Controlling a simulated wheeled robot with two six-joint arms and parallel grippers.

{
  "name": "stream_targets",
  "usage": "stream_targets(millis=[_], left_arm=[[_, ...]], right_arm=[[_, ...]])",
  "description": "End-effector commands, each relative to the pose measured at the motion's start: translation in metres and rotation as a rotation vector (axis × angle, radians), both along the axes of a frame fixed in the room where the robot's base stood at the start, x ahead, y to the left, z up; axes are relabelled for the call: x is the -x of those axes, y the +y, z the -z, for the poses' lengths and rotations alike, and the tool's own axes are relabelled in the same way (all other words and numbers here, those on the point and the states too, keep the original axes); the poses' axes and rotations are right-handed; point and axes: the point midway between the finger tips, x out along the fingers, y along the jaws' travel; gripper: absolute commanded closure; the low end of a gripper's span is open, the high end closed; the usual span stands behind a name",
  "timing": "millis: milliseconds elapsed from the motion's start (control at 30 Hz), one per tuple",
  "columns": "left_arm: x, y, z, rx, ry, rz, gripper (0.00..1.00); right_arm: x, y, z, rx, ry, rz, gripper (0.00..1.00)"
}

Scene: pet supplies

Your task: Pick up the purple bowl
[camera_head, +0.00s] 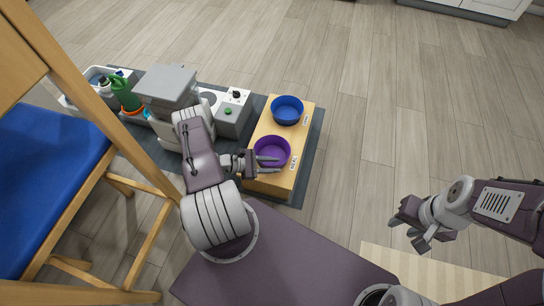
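My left gripper (280,164) is at the bowl's near side, pointing right. Its two fingers are spread, and they overlap the bowl's near rim and wall in the picture. I cannot tell whether a finger touches the bowl. My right gripper (407,231) is open and empty over the floor at the right, far from the bowl.
A blue bowl (287,106) stands behind the purple one on the same stand. A grey-lidded bin (167,85) and a white-grey device (231,117) are to the left. A wooden chair with a blue seat (45,190) fills the left side. The floor right of the stand is clear.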

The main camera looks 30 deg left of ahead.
Motion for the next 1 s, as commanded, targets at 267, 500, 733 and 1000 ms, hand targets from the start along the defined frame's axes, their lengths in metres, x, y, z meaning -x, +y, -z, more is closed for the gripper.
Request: stream_targets(millis=[267, 500, 733, 1000], left_arm=[[0.0002, 0.0004, -0.0008, 0.0, 0.0, 0.0, 1.0], [0.0005, 0.0003, -0.0003, 0.0, 0.002, 0.0, 1.0], [0.0006, 0.0003, 0.0, -0.001, 0.002, 0.0, 1.0], [0.0006, 0.0005, 0.0003, 0.0, 0.003, 0.0, 1.0]], right_arm=[[-0.0001, 0.0, -0.0009, 0.0, 0.0, 0.0, 0.64], [0.0, 0.0, -0.0008, 0.0, 0.0, 0.0, 0.64], [0.0, 0.0, -0.0007, 0.0, 0.0, 0.0, 0.64], [0.0, 0.0, -0.0006, 0.0, 0.0, 0.0, 0.64]])
